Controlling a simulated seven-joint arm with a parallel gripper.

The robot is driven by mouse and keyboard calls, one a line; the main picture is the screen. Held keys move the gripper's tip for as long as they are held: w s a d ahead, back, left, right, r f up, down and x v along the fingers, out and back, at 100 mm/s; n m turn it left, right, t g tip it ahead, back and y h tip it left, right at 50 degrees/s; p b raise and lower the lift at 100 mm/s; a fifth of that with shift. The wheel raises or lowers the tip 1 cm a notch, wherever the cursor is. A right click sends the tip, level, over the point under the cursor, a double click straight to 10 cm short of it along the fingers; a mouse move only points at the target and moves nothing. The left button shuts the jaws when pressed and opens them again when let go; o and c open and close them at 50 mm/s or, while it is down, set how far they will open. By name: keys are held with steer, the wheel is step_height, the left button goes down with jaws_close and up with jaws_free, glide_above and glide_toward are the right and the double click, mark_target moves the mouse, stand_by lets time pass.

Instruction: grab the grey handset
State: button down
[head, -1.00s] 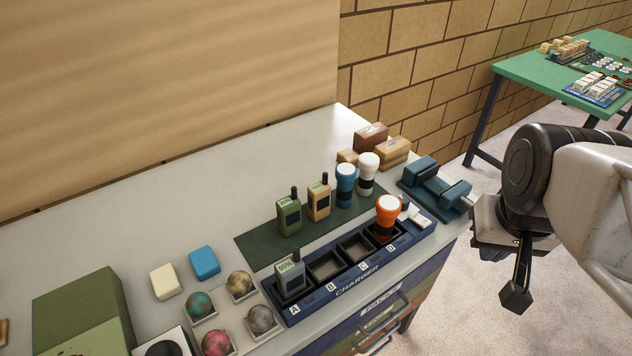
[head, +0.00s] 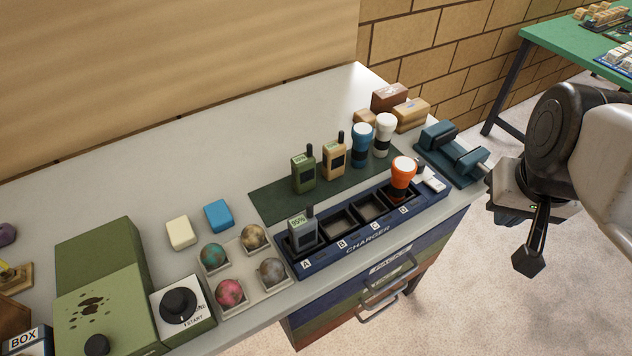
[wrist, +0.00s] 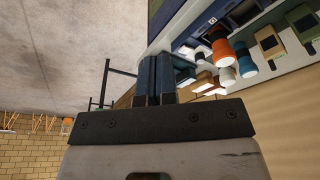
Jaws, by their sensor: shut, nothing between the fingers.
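The grey handset (head: 302,231) stands upright in slot A at the left end of the blue charger (head: 368,237), its screen lit and its stub antenna up. My gripper (head: 527,262) hangs off the counter's right end, well to the right of the handset, pointing down. In the wrist view my gripper's fingers (wrist: 154,78) are together with nothing between them. The wrist view also shows the charger (wrist: 222,14), but I cannot make out the grey handset there.
An orange torch (head: 403,176) stands in slot D; the middle slots are empty. Behind, a dark mat (head: 268,204) holds a green handset (head: 303,171), a tan handset (head: 334,155) and torches. A teal hole-punch-like device (head: 452,155) sits at the counter's right end.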

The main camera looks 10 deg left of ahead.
mark_target(306, 227)
stand_by(0.3)
steer(key=shift+c, duration=1.4)
jaws_free()
steer(key=shift+a, duration=0.1)
steer(key=a+f+n+t+y, duration=0.2)
steer(key=a+f+n+y, duration=0.1)
steer(key=a, duration=0.5)
steer(key=s+a+f+n+t+y, duration=0.1)
steer(key=a+f+n+t+y, duration=0.1)
steer(key=a+f, duration=0.3)
steer(key=s+a+f+n+t+y, duration=0.1)
steer(key=a+f+n+t+y, duration=0.2)
steer(key=a, duration=0.9)
steer(key=shift+s+a+f+n+y, duration=0.1)
steer(key=shift+a+f+n+y, duration=0.15)
steer(key=shift+f, duration=0.1)
steer(key=shift+a+f+n+y, duration=0.1)
steer(key=shift+f+n+y, duration=0.05)
steer(key=shift+f+y, duration=0.15)
steer(key=shift+s+a+f+y, duration=0.3)
steer(key=shift+s+a+y, duration=0.05)
steer(key=shift+s+a, duration=0.15)
steer(key=shift+w, duration=0.1)
steer(key=shift+x, duration=1.25)
